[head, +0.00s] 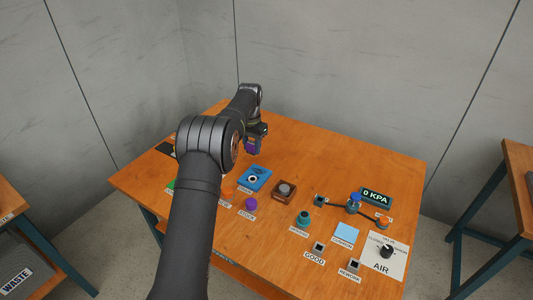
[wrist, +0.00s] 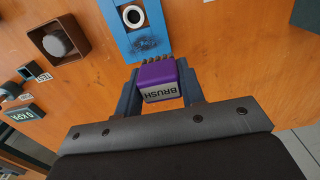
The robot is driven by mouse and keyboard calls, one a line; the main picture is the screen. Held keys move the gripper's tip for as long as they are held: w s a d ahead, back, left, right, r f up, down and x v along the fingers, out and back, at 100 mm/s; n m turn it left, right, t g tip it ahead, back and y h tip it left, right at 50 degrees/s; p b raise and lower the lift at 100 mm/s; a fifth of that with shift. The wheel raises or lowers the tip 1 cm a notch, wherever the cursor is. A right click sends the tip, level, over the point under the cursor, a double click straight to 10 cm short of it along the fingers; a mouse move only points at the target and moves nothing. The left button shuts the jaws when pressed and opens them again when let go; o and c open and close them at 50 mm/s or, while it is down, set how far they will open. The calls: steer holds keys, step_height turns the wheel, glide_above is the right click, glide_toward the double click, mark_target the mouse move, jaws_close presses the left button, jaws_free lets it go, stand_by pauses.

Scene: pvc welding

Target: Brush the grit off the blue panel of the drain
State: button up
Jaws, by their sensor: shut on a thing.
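My gripper (wrist: 160,82) is shut on a purple brush (wrist: 159,78) with a white BRUSH label and dark bristles at its far end. The blue panel of the drain (wrist: 155,28) has a white ring around a dark hole, and a dark patch of specks, like grit, lies beside the ring. In the wrist view the bristles point at the panel's near edge; whether they touch it I cannot tell. In the head view the blue panel (head: 264,173) lies on the table, and my gripper (head: 256,138) with the purple brush is just behind it, apparently above the table.
A brown box with a grey round top (head: 285,189) stands right of the panel. A purple round piece (head: 251,203) is in front. A teal cup (head: 303,218), a light blue square (head: 346,233) and the AIR dial (head: 386,251) are farther right. The table's back right is clear.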

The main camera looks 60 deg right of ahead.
mark_target(251, 167)
steer(key=shift+w+f, duration=0.2)
steer(key=shift+w, duration=0.25)
steer(key=shift+s+f, duration=0.1)
steer(key=shift+f, duration=3.6)
steer(key=shift+s+f, duration=0.35)
steer(key=shift+s, duration=0.35)
steer(key=shift+c, duration=0.5)
steer(key=shift+s, duration=2.95)
steer(key=shift+w, duration=3.6)
steer(key=shift+w+r, duration=0.15)
steer(key=shift+r, duration=4.05)
